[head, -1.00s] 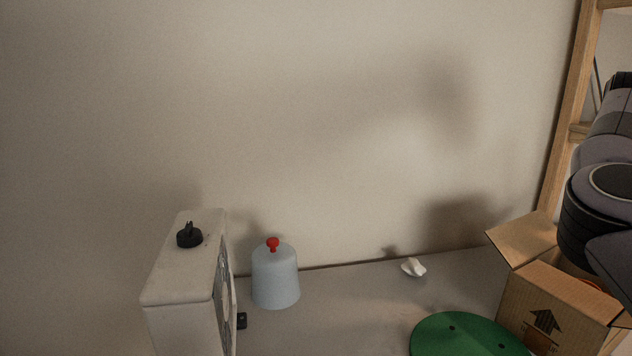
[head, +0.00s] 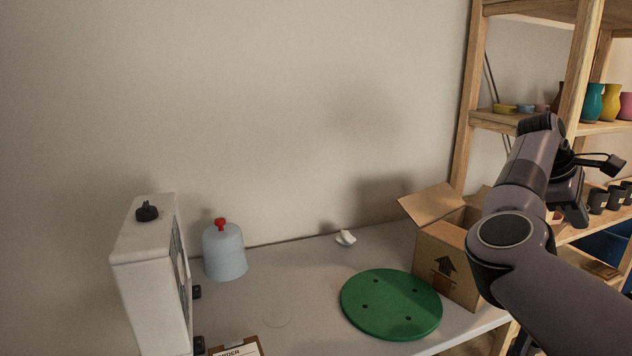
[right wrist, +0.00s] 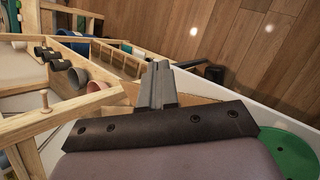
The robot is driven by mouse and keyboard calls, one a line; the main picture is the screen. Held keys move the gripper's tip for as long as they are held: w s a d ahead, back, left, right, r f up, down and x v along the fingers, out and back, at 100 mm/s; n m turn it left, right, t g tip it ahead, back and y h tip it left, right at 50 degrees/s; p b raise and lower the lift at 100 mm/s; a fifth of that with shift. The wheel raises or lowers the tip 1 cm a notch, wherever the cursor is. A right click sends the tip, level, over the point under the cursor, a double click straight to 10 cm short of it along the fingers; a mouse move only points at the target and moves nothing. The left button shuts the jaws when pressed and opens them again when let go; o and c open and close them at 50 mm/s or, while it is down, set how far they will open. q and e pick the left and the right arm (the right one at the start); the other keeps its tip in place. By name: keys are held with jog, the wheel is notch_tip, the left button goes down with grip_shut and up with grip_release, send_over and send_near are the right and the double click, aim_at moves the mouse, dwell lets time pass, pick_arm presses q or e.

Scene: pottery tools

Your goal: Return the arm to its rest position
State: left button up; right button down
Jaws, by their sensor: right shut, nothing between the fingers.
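My right arm comes in from the lower right in the head view and is bent at the elbow. Its gripper (head: 578,212) hangs in front of the shelf, to the right of the cardboard box. In the right wrist view the two fingers (right wrist: 159,84) are together with nothing between them. My left gripper does not show in any view.
The open cardboard box (head: 440,262) and green round disc (head: 390,290) lie on the table's right. A blue-grey bottle (head: 224,255), a white crumpled piece (head: 345,238) and a white box-shaped device (head: 150,270) are further left. Wooden shelves (head: 466,110) hold vases and dark cups.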

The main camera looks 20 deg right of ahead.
jog(key=s+d+r+n+g+h+p, duration=0.1)
jog(key=s+d+r+n+g+h, duration=0.35)
jog(key=n+h, duration=0.45)
jog(key=w+a+f+n+t+h+p, duration=0.1)
jog(key=w+a+n+t+h, duration=0.35)
jog(key=n+t, duration=0.45)
jog(key=w+a+n+t+h, duration=0.3)
jog(key=a+n+t, duration=0.2)
jog(key=n+t, duration=0.5)
jog(key=w+a+f+n+t+y+p, duration=0.1)
jog(key=a+f+n+t+y, duration=0.3)
jog(key=a+f+n+y, duration=0.75)
jog(key=w+a+f+n+t+y, duration=0.1)
jog(key=a+f+n+t+y, duration=0.5)
jog(key=n, duration=1)
pick_arm(q)
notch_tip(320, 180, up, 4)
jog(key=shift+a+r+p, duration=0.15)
jog(key=shift+p, duration=0.45)
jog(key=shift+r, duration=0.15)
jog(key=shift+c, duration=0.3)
pick_arm(e)
jog(key=s+a+f+n+g+y, duration=0.8)
jog(key=s+a+f+n+g, duration=0.3)
jog(key=s+a+f, duration=0.9)
jog(key=s+n, duration=0.2)
jog(key=shift+a+f+n+g, duration=0.3)
jog(key=shift+f+n+g, duration=0.05)
jog(key=shift+f, duration=0.05)
